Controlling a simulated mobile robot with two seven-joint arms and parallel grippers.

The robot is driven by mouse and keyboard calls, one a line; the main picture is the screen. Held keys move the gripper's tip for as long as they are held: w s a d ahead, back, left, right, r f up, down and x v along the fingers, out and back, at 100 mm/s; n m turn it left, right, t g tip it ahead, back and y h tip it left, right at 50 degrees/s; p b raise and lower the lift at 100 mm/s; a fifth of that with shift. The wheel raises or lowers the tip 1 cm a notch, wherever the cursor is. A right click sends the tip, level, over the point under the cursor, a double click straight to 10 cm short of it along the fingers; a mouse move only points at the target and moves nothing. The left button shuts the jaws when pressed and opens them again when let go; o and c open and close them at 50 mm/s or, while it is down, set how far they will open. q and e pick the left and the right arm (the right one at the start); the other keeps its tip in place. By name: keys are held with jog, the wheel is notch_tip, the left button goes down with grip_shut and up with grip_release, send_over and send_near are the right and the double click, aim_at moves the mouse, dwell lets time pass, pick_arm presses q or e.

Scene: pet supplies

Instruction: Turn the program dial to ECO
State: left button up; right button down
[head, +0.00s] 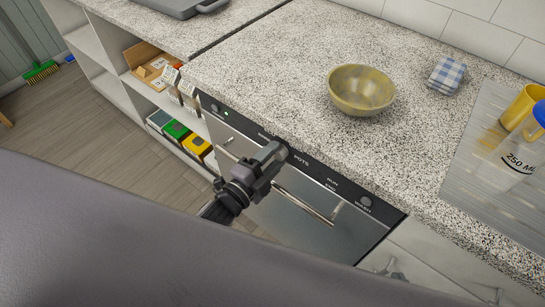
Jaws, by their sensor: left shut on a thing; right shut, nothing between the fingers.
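The dishwasher's dark control panel (318,172) runs along its top edge under the speckled worktop, with small white labels. The ones I can partly read include POTS, RUN and WASH; I cannot make out ECO. My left gripper (271,155) is at the panel, left of the POTS label, with its fingers shut on the program dial. The gripper hides the dial, so its pointer and setting cannot be seen. My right gripper is not in view.
A bar handle (302,203) crosses the dishwasher front below the panel. On the worktop stand a yellow bowl (361,90), a folded checked cloth (449,75), a yellow mug (520,107) and a measuring cup (518,155). Open shelves with boxes (176,131) are at left.

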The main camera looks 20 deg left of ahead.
dwell(0.5)
pick_arm(q)
jog(key=o, duration=1.1)
jog(key=shift+c, duration=0.2)
jog(key=v, duration=0.7)
jog(key=shift+s, duration=0.1)
